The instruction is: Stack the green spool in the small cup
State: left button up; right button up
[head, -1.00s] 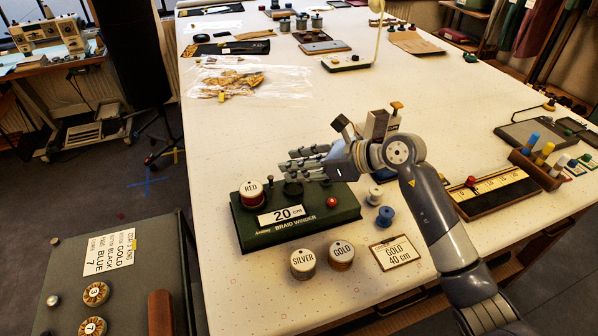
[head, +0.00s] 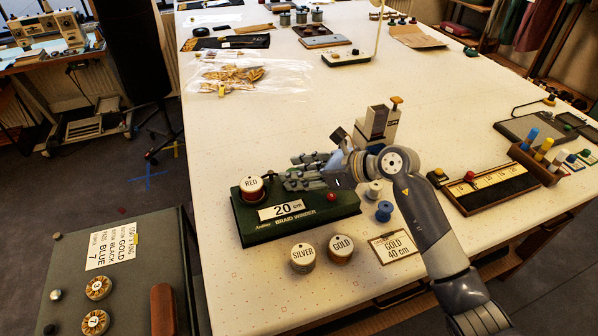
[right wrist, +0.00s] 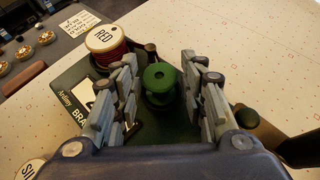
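The green spool (right wrist: 160,80) stands upright on the dark green braid winder (right wrist: 72,92) in the right wrist view. My right gripper (right wrist: 160,88) is open, with one finger on each side of the spool and a gap on both sides. In the head view my right gripper (head: 304,172) is low over the braid winder (head: 310,222) and hides the green spool. I cannot make out a small cup clearly in either view. My left gripper is not in view.
A red spool (head: 252,188) stands on the winder, left of my fingers. The silver spool (head: 302,257), gold spool (head: 341,248), a blue spool (head: 384,211) and a white spool (head: 374,189) stand close by.

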jog(key=shift+r, duration=0.15)
jog(key=shift+r+p, duration=0.3)
jog(key=shift+p, duration=0.1)
jog(key=b+v, duration=0.3)
jog(key=v, duration=0.7)
jog(key=shift+s+d, duration=0.1)
jog(key=shift+d, duration=0.25)
jog(key=shift+s+d+r, duration=0.3)
jog(key=shift+d+r, duration=0.05)
jog(key=shift+d, duration=0.1)
